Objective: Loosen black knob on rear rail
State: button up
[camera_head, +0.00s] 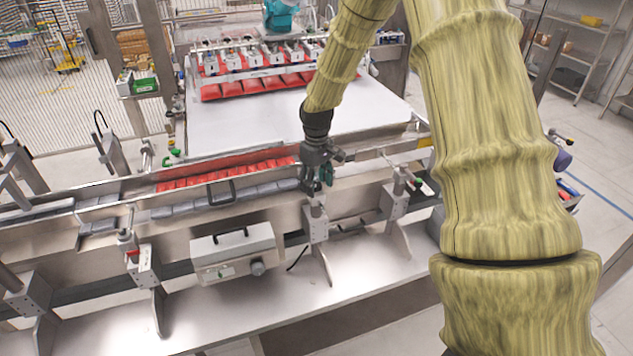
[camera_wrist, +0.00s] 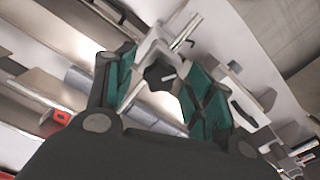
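A black knob (camera_wrist: 158,77) with a short light pin shows in the wrist view between my finger pads. It sits on a metal bracket of the rail assembly. My gripper (camera_head: 322,180) is over the rail in the head view and hides the knob there. In the wrist view my gripper (camera_wrist: 162,80) is open, with one teal-padded finger on each side of the knob. A gap shows between the knob and the right pad; whether the left pad touches it I cannot tell.
Below and left of my gripper is a grey control box (camera_head: 233,252). Metal clamp brackets (camera_head: 396,200) stand along the rail. Red packs (camera_head: 225,175) and grey packs (camera_head: 235,193) lie in the channels.

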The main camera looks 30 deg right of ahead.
aim_at(317, 184)
notch_tip(317, 184, up, 12)
dwell(0.8)
dwell(0.4)
